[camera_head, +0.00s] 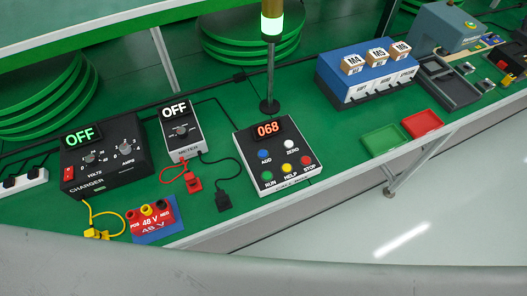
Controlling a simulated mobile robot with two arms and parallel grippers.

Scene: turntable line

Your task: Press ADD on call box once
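The call box (277,161) is a dark-topped box with a light casing on the green bench. Its red display reads 068. The blue ADD button (264,155) is at its upper left, with the label ADD below it. A white ZERO button (292,145) is to its right. Green RUN (268,175), yellow HELP (287,169) and red STOP (305,160) buttons form the front row. Neither of my grippers shows in the head view.
A lamp pole (271,75) stands just behind the call box. A meter (181,130) and charger (104,155), both showing OFF, are to the left. Green (381,140) and red (422,124) trays lie right. A grey curved surface (260,275) crosses the foreground.

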